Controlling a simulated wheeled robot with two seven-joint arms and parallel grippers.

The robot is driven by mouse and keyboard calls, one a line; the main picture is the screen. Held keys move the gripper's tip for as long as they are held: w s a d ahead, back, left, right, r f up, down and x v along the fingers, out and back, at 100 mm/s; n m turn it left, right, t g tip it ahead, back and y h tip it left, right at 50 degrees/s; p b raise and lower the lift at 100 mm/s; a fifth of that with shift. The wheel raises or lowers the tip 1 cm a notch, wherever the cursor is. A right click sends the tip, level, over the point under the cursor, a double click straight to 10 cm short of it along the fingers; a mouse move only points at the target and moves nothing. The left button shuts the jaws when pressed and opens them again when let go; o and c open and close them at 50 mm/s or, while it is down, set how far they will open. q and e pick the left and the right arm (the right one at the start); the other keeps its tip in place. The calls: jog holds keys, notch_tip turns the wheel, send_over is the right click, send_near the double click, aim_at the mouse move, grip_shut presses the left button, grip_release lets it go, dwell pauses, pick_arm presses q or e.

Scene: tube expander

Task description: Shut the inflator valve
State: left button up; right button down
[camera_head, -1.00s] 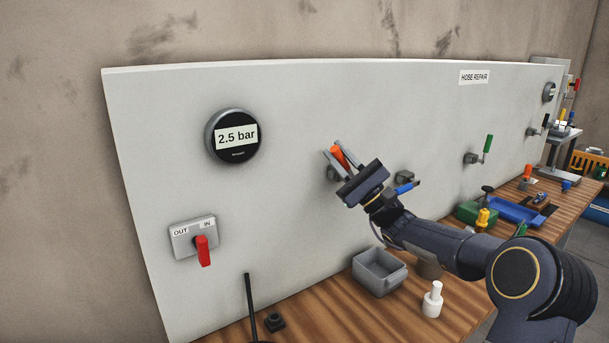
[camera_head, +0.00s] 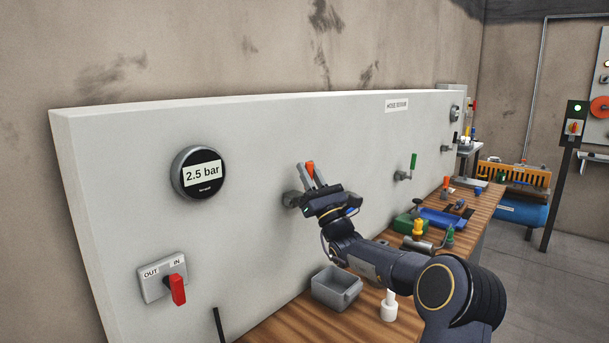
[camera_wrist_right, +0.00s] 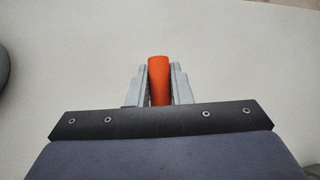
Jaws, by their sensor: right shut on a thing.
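An orange valve handle (camera_head: 311,169) sticks up, leaning slightly, in front of the white panel. Its grey valve body (camera_head: 291,199) is on the panel beside my gripper. My right gripper (camera_head: 310,170) is shut on the orange handle, with a finger on each side of it. In the right wrist view the orange handle (camera_wrist_right: 159,80) stands between the two grey fingers. A round gauge (camera_head: 199,172) on the panel reads 2.5 bar. No label naming the orange valve shows. My left gripper is not in view.
A red switch lever (camera_head: 178,290) on an OUT/IN plate is at lower left. A green valve handle (camera_head: 413,161) stands upright farther right. A grey bin (camera_head: 336,288) and white bottle (camera_head: 389,305) stand on the wooden bench below my right arm.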

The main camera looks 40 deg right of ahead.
jog(key=shift+d+h, duration=0.1)
jog(key=shift+h, duration=0.2)
jog(key=c, duration=1.3)
grip_release()
jog(key=shift+f, duration=0.1)
jog(key=b+v, duration=0.2)
jog(key=v, duration=0.5)
jog(key=shift+s+f, duration=0.2)
jog(key=shift+s, duration=0.1)
